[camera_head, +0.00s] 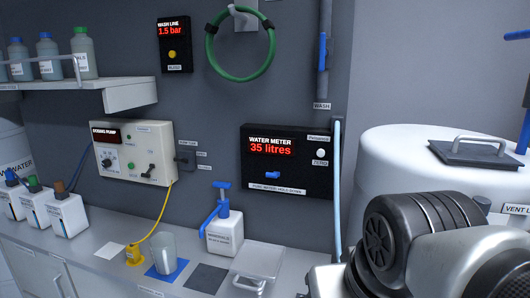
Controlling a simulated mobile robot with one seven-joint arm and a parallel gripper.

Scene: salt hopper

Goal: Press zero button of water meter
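The water meter (288,158) is a black panel on the grey wall, right of the middle. Its red display (271,148) reads 35 litres. The zero button (320,153) is a small round white button at the panel's right side, with a label under it that seems to read ZERO. A blue lever or switch (272,174) sits below the display. My arm's links fill the lower right, in front of and below the meter. My gripper is not visible, and nothing covers the zero button.
A light blue hose (337,190) runs down just right of the meter. A white tank (440,150) stands at the right. A white pump bottle (224,232), a beaker (164,254) and a lidded tray (258,261) stand on the bench below. The wall before the meter is open.

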